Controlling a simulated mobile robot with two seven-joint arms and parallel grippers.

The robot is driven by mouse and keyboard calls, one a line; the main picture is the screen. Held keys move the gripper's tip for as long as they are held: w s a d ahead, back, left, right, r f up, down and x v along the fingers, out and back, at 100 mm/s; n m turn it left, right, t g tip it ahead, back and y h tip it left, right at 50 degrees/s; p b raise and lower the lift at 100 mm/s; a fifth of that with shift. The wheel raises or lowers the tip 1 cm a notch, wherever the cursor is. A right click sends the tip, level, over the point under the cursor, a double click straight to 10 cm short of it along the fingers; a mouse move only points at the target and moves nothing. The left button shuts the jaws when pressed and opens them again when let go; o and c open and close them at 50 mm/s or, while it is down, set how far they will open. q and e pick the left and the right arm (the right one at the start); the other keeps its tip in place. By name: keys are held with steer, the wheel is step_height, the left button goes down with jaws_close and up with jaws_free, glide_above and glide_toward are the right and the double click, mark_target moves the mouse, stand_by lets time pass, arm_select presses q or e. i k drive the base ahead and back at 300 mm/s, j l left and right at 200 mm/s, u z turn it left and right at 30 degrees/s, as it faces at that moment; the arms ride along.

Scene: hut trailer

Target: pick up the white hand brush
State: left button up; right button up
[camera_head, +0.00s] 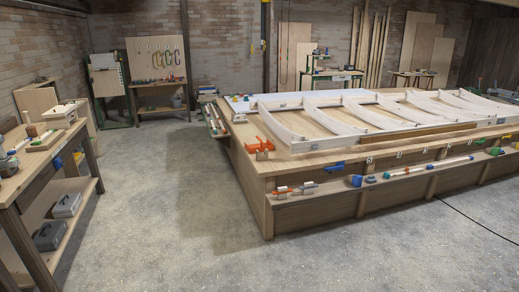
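I cannot make out a white hand brush for certain in the head view. Small items, some of them whitish, lie on the left workbench (45,172) at the left edge, too small and partly cut off to name. Neither of my grippers is in view.
A large wooden platform (250,160) with a pale ribbed frame (345,103) fills the right. Clamps and small tools lie along its lower ledge. Grey toolboxes (50,235) sit on the left bench's lower shelf. Clear concrete floor (165,215) lies between. A black cable (470,222) crosses the floor at right.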

mark_target(236, 121)
steer(key=i+j+u, duration=0.2)
steer(key=i, duration=0.4)
steer(key=i+l+u, duration=0.15)
steer(key=i, duration=3.15)
steer(key=i+j+z, duration=0.2)
steer(key=i+z, duration=0.25)
steer(key=i, duration=0.25)
steer(key=i+j+z, duration=0.4)
steer(key=i, duration=0.3)
steer(key=i+j+z, duration=0.45)
steer(key=i+j, duration=0.15)
steer(key=j+z, duration=0.15)
steer(key=z, duration=0.3)
steer(key=j+z, duration=0.35)
steer(key=j, duration=0.15)
steer(key=j+z, duration=0.35)
steer(key=j, duration=0.15)
steer(key=i+j, duration=0.05)
